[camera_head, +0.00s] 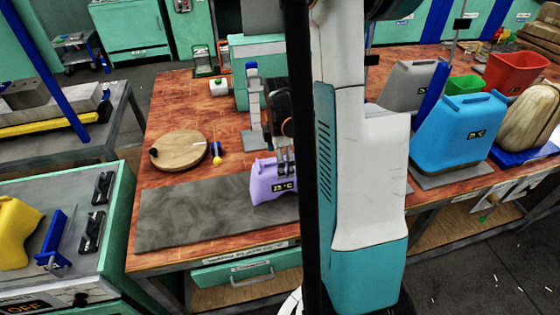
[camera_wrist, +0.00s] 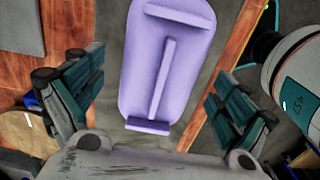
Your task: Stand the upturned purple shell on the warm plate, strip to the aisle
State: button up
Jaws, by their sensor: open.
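The purple shell (camera_head: 271,183) stands on the grey plate (camera_head: 190,216) at its right part, with its dark temperature strip, reading about 23 °C, facing the front edge of the table. In the wrist view the shell (camera_wrist: 190,75) shows its top with a long ridge and crossbars. My gripper (camera_head: 284,163) is just above and behind the shell in the head view. In the wrist view my gripper's jaws (camera_wrist: 158,103) are spread wide, one on each side of the shell with gaps, and hold nothing. My arm hides the plate's right end.
A round wooden disc (camera_head: 180,150) and a small blue-yellow item (camera_head: 216,153) lie behind the plate. A post on a base (camera_head: 254,110) stands near my gripper. Blue (camera_head: 458,130), grey (camera_head: 412,84) and red (camera_head: 514,72) shells stand to the right. The plate's left part is clear.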

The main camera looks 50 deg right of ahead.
notch_tip(320, 180, up, 12)
jog(key=shift+f, duration=0.15)
dwell(0.3)
dwell(0.4)
